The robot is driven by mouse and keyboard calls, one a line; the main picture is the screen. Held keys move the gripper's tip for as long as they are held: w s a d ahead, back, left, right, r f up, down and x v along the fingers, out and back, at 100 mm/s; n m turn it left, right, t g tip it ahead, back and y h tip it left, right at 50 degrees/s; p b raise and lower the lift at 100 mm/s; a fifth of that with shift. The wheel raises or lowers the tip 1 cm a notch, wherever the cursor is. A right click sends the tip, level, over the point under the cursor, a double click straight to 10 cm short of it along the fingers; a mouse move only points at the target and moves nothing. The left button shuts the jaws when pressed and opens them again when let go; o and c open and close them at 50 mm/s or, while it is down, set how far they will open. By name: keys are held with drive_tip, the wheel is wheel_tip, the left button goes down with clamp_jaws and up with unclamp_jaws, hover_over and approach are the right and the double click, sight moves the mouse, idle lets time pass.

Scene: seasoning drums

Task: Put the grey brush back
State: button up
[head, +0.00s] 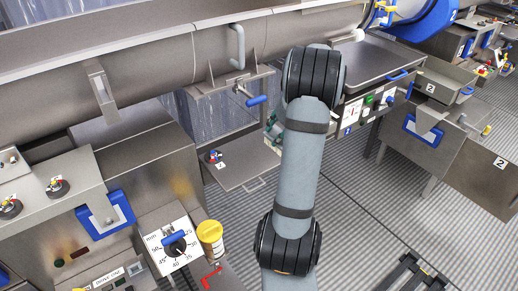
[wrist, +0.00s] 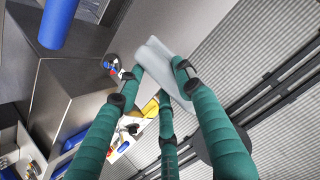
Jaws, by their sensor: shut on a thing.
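My gripper (wrist: 160,76), with green jointed fingers, is shut on a light grey elongated thing, which I take to be the grey brush (wrist: 155,54). In the wrist view it sits tilted between the fingertips, above a grey metal surface, and its lower part is partly covered by the fingers. I cannot tell its bristles apart. In the head view my gripper (head: 274,132) is mostly hidden behind my arm, with only a little green showing beside the long drum. The brush cannot be made out there.
A metal shelf (head: 235,172) with a small coloured item extends below the drum (head: 150,55). A blue-handled valve (head: 256,100) hangs from the drum. A yellow-lidded jar (head: 210,231) stands beside a dial panel (head: 158,245). A flat metal tray (head: 372,66) is at right. The ribbed floor (head: 385,215) is open.

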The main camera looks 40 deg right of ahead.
sight(264, 132)
drive_tip(key=shift+w+d+f+p, duration=0.15)
drive_tip(key=shift+w+f+p, duration=0.7)
drive_tip(key=shift+w+f, duration=4.3)
drive_tip(key=o, duration=1.2)
drive_tip(key=v, duration=1.2)
